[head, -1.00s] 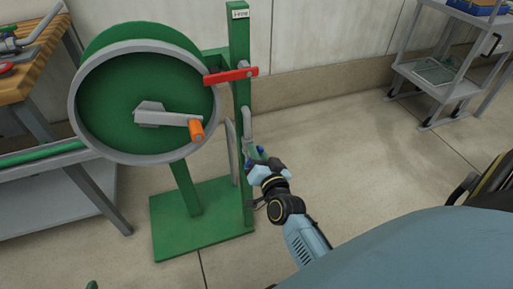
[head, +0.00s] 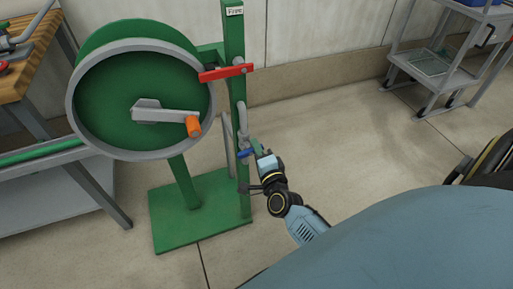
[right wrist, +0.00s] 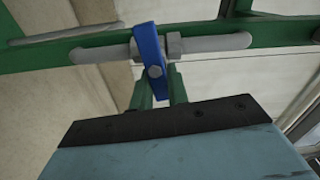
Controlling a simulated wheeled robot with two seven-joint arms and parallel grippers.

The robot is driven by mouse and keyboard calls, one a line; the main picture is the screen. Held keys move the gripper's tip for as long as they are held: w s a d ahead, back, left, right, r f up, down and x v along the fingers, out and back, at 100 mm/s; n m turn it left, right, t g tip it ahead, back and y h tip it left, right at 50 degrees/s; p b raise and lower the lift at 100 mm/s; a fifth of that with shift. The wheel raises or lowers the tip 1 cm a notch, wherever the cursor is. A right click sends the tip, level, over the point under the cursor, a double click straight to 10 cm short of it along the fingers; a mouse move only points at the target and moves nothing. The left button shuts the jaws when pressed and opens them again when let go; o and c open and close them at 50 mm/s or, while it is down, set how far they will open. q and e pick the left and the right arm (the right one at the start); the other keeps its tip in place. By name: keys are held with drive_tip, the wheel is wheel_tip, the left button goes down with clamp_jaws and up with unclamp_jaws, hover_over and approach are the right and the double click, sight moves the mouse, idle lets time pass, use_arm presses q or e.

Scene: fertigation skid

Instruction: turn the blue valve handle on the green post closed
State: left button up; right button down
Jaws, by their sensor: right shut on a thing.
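The blue valve handle (head: 246,153) sits on a grey pipe (head: 242,122) along the green post (head: 235,95). In the right wrist view the blue handle (right wrist: 149,45) lies crosswise to the pipe (right wrist: 215,43), with a bolt near its lower end. My right gripper (head: 258,152) is at the handle from the right. In the right wrist view its fingers (right wrist: 161,88) are on either side of the handle's near end, shut on it. The finger contact is partly hidden by the gripper body. My left gripper is not in view.
A green hose reel (head: 140,100) with an orange-knobbed crank is left of the post. A red lever (head: 226,73) sits higher on the post. The green base plate (head: 175,235) is below. A wooden-topped bench (head: 20,80) is left, a grey cart (head: 450,70) right. Floor between is clear.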

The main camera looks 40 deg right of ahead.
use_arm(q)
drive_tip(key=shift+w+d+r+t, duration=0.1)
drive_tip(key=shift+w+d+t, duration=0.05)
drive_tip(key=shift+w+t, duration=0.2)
use_arm(e)
drive_tip(key=shift+f+m, duration=0.15)
drive_tip(key=shift+m, duration=0.45)
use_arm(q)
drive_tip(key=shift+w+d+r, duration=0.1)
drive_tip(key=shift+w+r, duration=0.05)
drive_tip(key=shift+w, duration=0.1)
use_arm(e)
drive_tip(key=shift+m, duration=0.3)
drive_tip(key=c, duration=1.4)
unclamp_jaws()
drive_tip(key=shift+o, duration=0.2)
